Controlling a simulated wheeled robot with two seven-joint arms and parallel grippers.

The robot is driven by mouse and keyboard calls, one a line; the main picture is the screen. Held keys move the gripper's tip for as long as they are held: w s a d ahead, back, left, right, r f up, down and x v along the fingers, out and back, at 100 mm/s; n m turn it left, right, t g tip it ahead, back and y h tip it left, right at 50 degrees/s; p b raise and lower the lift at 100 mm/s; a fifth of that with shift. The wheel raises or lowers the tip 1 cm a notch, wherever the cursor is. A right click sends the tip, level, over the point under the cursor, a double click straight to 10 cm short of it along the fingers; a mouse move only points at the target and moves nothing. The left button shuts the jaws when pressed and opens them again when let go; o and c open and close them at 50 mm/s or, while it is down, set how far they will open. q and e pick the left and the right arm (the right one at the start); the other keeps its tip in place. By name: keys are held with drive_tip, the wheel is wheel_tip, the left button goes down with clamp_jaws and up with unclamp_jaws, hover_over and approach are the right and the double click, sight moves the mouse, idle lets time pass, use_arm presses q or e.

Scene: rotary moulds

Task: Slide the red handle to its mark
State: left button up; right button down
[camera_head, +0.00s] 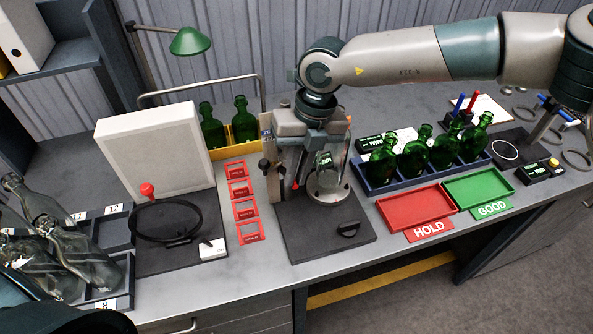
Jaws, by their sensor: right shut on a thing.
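A dark stand (290,238) with a clear glass cylinder (328,188) stands at the middle of the bench. My right gripper (297,168) reaches down over this stand from above and is shut among its upright parts. A small red handle part (296,184) shows at its lower end, and the grip on it is mostly hidden by the gripper and the stand. No mark for it can be made out. My left gripper is not in view.
Red HOLD tray (412,208) and green GOOD tray (478,187) lie right of the stand. A blue rack (378,190) holds several green bottles behind them. Red frames (245,210) lie left of the stand. Clear bottles (75,250) lie at the far left.

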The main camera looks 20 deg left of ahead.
wheel_tip(320, 180, up, 9)
drive_tip(key=b, duration=0.2)
drive_tip(key=shift+f, duration=0.2)
drive_tip(key=c, duration=1.8)
unclamp_jaws()
